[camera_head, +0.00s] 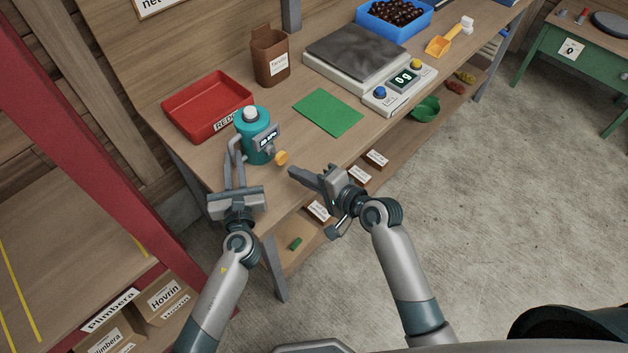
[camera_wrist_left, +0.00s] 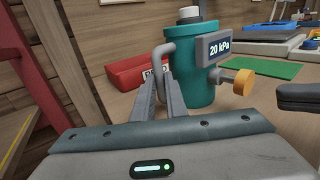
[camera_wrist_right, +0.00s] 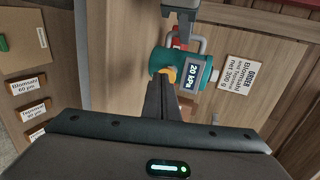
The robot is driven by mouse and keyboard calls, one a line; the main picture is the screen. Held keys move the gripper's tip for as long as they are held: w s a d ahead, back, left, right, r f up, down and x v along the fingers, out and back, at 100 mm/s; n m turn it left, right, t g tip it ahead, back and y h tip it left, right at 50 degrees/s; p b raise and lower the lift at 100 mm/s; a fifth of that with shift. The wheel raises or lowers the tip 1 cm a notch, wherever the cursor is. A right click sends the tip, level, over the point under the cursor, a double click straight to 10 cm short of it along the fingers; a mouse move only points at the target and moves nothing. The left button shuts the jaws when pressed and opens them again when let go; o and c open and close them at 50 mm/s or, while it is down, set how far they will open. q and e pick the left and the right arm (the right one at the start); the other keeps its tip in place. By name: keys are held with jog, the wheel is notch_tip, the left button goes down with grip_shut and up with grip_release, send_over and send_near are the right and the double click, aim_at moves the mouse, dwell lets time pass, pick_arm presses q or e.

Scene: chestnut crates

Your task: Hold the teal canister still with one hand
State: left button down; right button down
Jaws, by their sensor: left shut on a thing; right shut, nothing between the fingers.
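My left gripper (camera_head: 235,152) is shut on the canister's grey side handle (camera_wrist_left: 165,58). My right gripper (camera_head: 292,173) is shut and empty, just in front of the knob; whether its tips touch the knob I cannot tell.
A red tray (camera_head: 190,107) stands behind the canister on the left. A green mat (camera_head: 328,111) lies to the right, with a brown container (camera_head: 270,58) behind it. A scale (camera_head: 345,65) and a blue crate (camera_head: 368,20) of chestnuts stand further back. A lower shelf holds small labelled boxes.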

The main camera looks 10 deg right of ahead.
aim_at(280, 161)
jog(key=shift+w+a, duration=1)
jog(key=shift+w, duration=0.15)
jog(key=shift+w+a, duration=0.95)
jog(key=shift+w, duration=0.15)
pick_arm(q)
jog(key=shift+d, duration=0.1)
pick_arm(e)
jog(key=shift+s, duration=0.15)
jog(key=shift+s+d, duration=0.4)
jog(key=f+v, duration=0.1)
jog(key=v, duration=1.1)
jog(key=shift+s+d, duration=0.25)
jog(key=shift+d, duration=0.15)
jog(key=shift+r, duration=0.1)
